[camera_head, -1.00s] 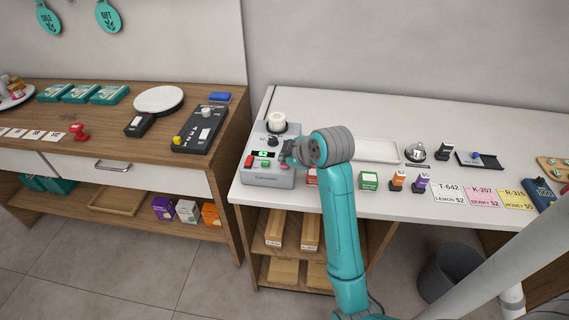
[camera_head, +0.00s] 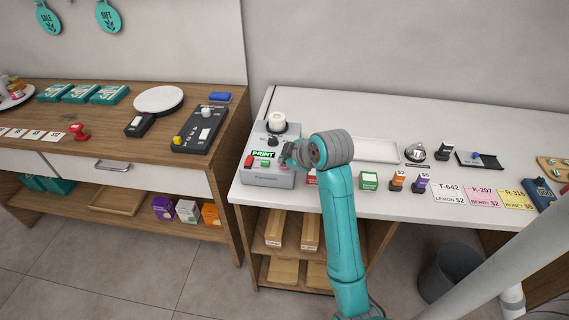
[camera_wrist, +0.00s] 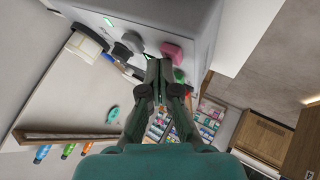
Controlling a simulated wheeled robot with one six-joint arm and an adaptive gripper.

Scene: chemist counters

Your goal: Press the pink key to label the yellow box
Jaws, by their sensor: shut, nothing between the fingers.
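The grey label printer (camera_head: 268,180) stands at the left end of the white counter. Its display (camera_head: 263,154) reads PRINT in green. A red key (camera_head: 249,161) and a green key (camera_head: 265,163) sit on its front. A pink key (camera_head: 283,167) shows small beside my gripper (camera_head: 289,155), partly hidden. In the wrist view, my gripper (camera_wrist: 161,66) is shut and empty, its tips down at the key row. A pinkish-red key (camera_wrist: 171,50) is just beyond the tips. Contact with the pink key cannot be told. I cannot make out a yellow box.
A white tray (camera_head: 376,150), a bell (camera_head: 415,152) and several small stamps stand right of my arm. Price cards (camera_head: 449,193) lie along the front edge. A wooden counter (camera_head: 222,140) stands to the left, with purple, white and orange boxes (camera_head: 210,214) on its lower shelf.

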